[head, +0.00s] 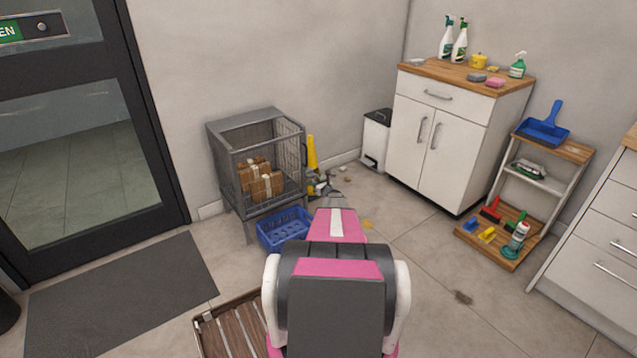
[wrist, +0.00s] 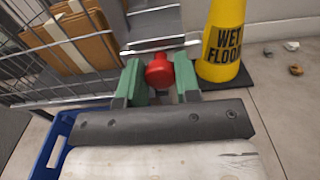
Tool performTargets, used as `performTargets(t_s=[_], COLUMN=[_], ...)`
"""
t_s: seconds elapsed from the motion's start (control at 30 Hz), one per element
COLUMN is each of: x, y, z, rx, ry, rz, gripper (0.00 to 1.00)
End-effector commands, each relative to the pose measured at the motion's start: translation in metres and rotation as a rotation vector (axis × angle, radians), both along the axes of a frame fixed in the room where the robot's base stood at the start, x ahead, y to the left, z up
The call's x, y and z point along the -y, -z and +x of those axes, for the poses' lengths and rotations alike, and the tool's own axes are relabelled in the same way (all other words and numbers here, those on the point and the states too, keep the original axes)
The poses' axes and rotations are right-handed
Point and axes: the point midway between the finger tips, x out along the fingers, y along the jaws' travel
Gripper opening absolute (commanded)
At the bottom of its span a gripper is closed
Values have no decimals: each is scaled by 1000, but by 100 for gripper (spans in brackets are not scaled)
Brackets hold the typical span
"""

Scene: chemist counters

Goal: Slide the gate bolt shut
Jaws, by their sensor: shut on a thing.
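A grey wire cage (head: 223,150) on legs stands against the wall in the head view, with brown parcels inside. Its mesh gate (wrist: 75,78) shows at the left in the wrist view. A red bolt knob (wrist: 159,72) sits by the gate's edge, in front of metal bars. My gripper (wrist: 160,68) has one green finger on each side of the knob and is shut on it. In the head view my arm hides part of the area around my gripper. How far the bolt is slid cannot be told.
A yellow wet-floor sign (wrist: 225,35) stands close to the right of my gripper. A blue crate (head: 284,232) is low beside the cage. A wooden slatted item (head: 238,328) lies at the front. Small debris (head: 366,224) lies on the floor.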

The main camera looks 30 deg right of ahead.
Motion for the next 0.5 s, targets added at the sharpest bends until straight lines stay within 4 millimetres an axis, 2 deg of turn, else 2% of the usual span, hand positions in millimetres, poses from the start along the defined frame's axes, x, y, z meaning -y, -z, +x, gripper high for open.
performTargets(t_s=[0.03, 0.13, 0.4, 0.43, 0.5], x=[-12, -26, -28, -28, -28], y=[-2, -1, -1, -1, -1], z=[-2, -3, -2, -2, -3], rx=[1, 0, 1, 1, 1], ry=[-2, -2, -4, -5, -5], rz=[1, 0, -1, -1, -1], gripper=[0, 0, 0, 37, 55])
